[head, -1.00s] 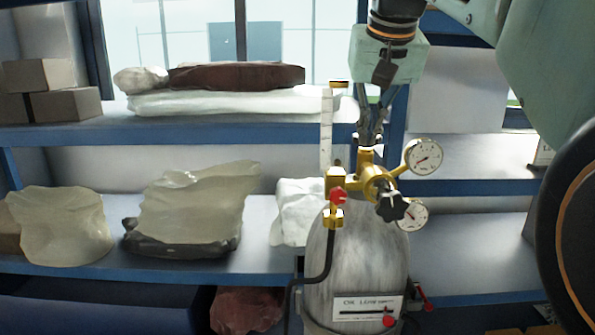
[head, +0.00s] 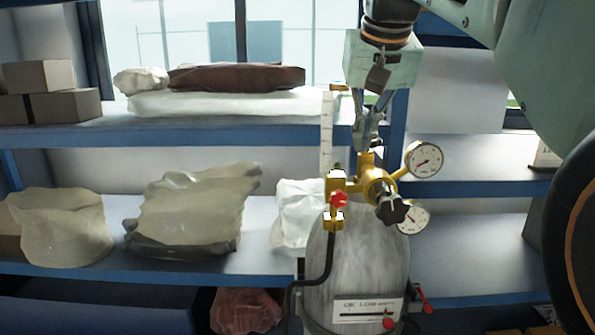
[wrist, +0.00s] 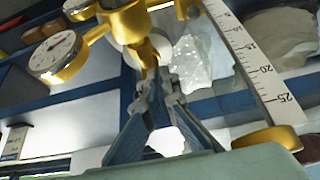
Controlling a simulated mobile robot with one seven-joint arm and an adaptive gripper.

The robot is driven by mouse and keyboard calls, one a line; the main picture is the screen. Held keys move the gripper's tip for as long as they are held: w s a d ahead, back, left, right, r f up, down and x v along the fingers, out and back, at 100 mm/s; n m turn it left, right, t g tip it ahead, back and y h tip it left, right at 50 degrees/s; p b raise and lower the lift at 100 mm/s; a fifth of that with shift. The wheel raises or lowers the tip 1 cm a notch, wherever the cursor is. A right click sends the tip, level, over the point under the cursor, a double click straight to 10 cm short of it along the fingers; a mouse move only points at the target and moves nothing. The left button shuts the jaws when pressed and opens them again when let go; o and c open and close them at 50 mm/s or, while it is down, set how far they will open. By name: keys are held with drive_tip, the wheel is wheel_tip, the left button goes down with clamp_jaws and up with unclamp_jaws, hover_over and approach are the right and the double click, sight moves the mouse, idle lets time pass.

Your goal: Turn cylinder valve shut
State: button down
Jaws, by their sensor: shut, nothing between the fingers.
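The grey gas cylinder (head: 350,265) stands upright in front of the shelves, with a brass regulator (head: 378,187) on top. The regulator carries two round gauges, the upper one (head: 424,159) and the lower one (head: 411,217), and a black knob (head: 392,208) at its front. A small red knob (head: 338,199) sits on the brass fitting at the left. My gripper (head: 367,148) points down just above the regulator, its fingers together and empty. In the wrist view the fingertips (wrist: 152,85) are close to the brass stem (wrist: 147,58); whether they touch it I cannot tell.
A scaled flow tube (head: 326,130) rises left of my gripper, close to it. A black hose (head: 310,278) runs down from the fitting. Shelves behind hold wrapped bags (head: 190,210) and cardboard boxes (head: 65,105). A label plate (head: 367,309) is on the cylinder front.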

wheel_tip(320, 180, up, 6)
drive_tip(key=p, duration=0.2)
drive_tip(key=shift+s, duration=0.15)
drive_tip(key=shift+r, duration=0.1)
drive_tip(key=d+f+b, duration=0.1)
drive_tip(key=f, duration=0.1)
drive_tip(key=d+f+b, duration=0.1)
drive_tip(key=f+b, duration=0.1)
drive_tip(key=d+f+b, duration=0.1)
drive_tip(key=f+b, duration=0.1)
drive_tip(key=shift+d, duration=0.15)
idle(0.7)
drive_tip(key=shift+w, duration=0.3)
idle(0.6)
drive_tip(key=shift+a+r+p, duration=0.1)
drive_tip(key=shift+a+p, duration=0.15)
drive_tip(key=shift+p, duration=0.05)
